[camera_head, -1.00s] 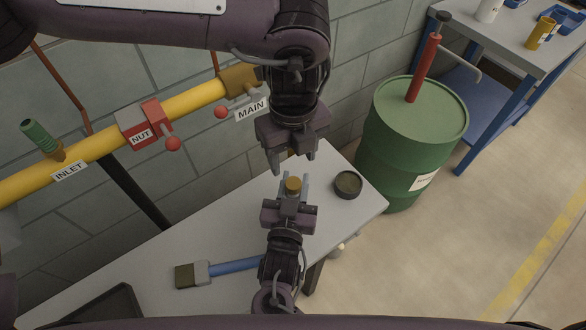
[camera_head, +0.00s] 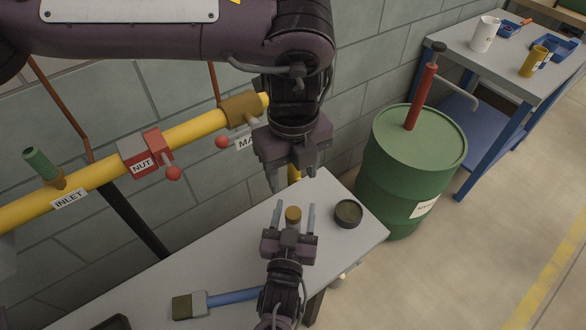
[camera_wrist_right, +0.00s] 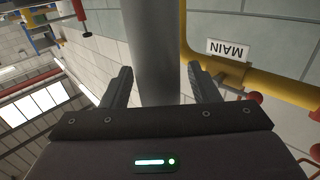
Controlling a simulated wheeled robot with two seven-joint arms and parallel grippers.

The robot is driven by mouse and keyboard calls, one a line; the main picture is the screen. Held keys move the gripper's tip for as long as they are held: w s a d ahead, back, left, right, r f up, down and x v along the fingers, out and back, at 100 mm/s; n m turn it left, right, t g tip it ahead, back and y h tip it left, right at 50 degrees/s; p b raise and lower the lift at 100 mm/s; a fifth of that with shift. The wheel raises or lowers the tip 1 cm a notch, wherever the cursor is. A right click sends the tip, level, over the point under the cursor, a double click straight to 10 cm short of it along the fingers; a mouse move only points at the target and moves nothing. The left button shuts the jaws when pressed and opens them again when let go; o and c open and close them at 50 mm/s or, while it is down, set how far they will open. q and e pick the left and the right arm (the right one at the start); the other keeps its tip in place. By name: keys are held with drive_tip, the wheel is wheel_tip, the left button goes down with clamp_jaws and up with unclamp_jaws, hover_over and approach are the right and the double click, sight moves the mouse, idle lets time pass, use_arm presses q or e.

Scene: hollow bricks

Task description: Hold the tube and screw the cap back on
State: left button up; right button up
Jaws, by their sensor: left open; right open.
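The grey tube (camera_wrist_right: 155,60) runs between the fingers of my right gripper (camera_wrist_right: 158,88) in the right wrist view, with space beside both fingers. In the head view my right gripper (camera_head: 293,220) is open around it, and a round ochre top (camera_head: 293,213) shows between the fingers. I cannot tell whether this top is the cap or part of the tube. A round black piece (camera_head: 348,213) with an olive middle lies on the white table, right of the tube.
A brush (camera_head: 190,305) with a blue handle lies on the white table (camera_head: 215,268), left of my right arm. A yellow pipe (camera_head: 185,130) with valves runs along the wall behind. A green drum (camera_head: 410,180) stands right of the table; a side bench (camera_head: 530,60) stands beyond.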

drive_tip(key=shift+s+f, duration=0.1)
drive_tip(key=shift+s, duration=0.25)
drive_tip(key=s+a+b, duration=0.1)
drive_tip(key=s, duration=0.6)
drive_tip(key=shift+b, duration=0.3)
